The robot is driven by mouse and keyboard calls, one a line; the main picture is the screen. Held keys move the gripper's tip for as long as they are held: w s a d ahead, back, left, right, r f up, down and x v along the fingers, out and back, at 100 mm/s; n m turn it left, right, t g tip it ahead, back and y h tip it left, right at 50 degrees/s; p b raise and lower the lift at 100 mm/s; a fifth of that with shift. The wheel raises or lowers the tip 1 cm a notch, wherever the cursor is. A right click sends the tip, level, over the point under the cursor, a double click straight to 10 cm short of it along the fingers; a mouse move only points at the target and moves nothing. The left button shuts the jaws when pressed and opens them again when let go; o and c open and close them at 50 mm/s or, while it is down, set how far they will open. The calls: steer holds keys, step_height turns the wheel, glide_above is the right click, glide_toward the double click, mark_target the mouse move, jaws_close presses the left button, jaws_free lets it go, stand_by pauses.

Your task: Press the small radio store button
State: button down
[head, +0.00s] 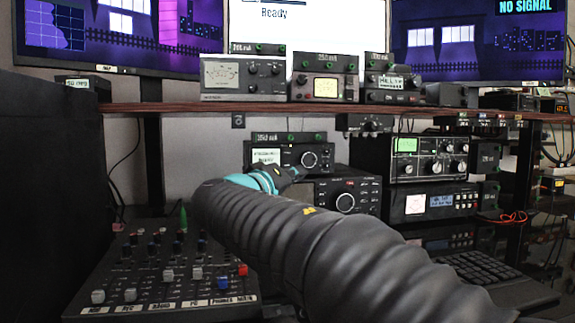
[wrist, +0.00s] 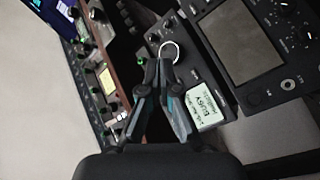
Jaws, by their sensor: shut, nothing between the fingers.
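The small radio (head: 290,145) sits under the shelf in the head view, with a lit display at left and a round knob at right. In the wrist view, turned sideways, the small radio's display (wrist: 207,107) and its ringed knob (wrist: 169,52) show. My gripper (head: 298,171) is in front of the small radio's lower part. In the wrist view my gripper (wrist: 160,64) is shut and empty, its tips just below the ringed knob in the picture. I cannot make out the store button; the fingers hide part of the panel. I cannot tell whether the tips touch it.
A larger radio with a big knob (head: 345,202) stands below and right of the small radio. A wooden shelf (head: 215,108) with several devices runs above. A mixer (head: 150,290) lies at front left, and a keyboard (head: 475,272) is at right.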

mark_target(287, 166)
steer(key=w+a+p, duration=0.2)
steer(key=w+p, duration=0.2)
steer(key=w, duration=0.3)
steer(key=shift+w, duration=0.3)
steer(key=shift+w+a, duration=0.15)
stand_by(1.2)
steer(key=shift+w, duration=0.25)
steer(key=shift+w+a, duration=0.15)
steer(key=shift+w, duration=0.2)
stand_by(0.7)
steer(key=shift+s, duration=0.1)
steer(key=shift+s+d+b, duration=0.25)
steer(key=shift+s+b, duration=0.4)
steer(key=shift+b, duration=0.3)
